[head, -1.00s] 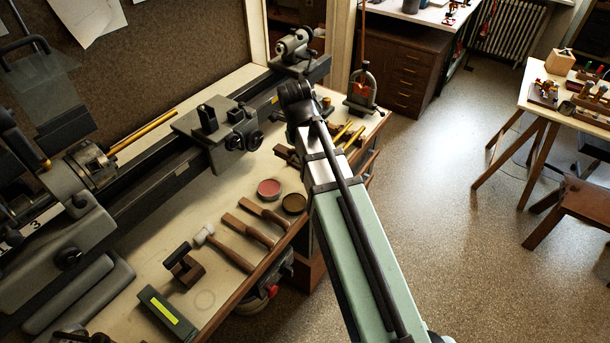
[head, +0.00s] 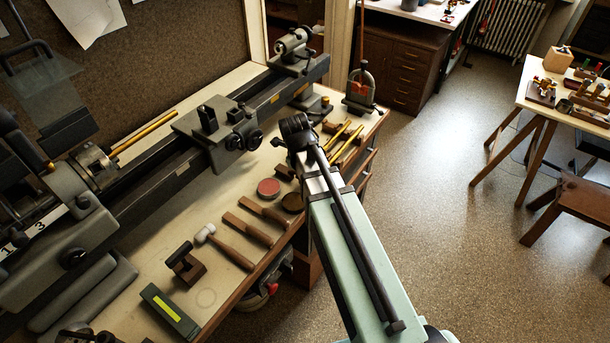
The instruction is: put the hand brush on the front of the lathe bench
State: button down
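The lathe bench (head: 205,299) has a pale top, and its front edge runs diagonally along the right side of the top. I cannot pick out the hand brush for certain. Two flat brown wooden-handled tools, one (head: 248,229) nearer and one (head: 264,212) farther, lie on the front strip, and their type is too small to tell. My arm reaches in from the lower right, and its dark end joint shows above the right part of the bench. My gripper's fingers are hidden behind the arm, so neither their opening nor anything in them shows.
The lathe (head: 180,150) fills the back of the bench. A white-headed mallet (head: 230,249), a dark block (head: 186,264), a green box (head: 170,310), a red tin (head: 268,188) and brass rods (head: 345,145) occupy the front strip. Open floor (head: 430,210) lies to the right.

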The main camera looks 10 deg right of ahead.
jog(key=shift+f, duration=0.15)
jog(key=c, duration=1.4)
grip_release()
jog(key=shift+o, duration=0.2)
notch_tip(320, 180, up, 12)
jog(key=s+a+b, duration=0.1)
jog(key=b, duration=0.1)
jog(key=shift+s+a, duration=0.3)
jog(key=shift+a, duration=0.1)
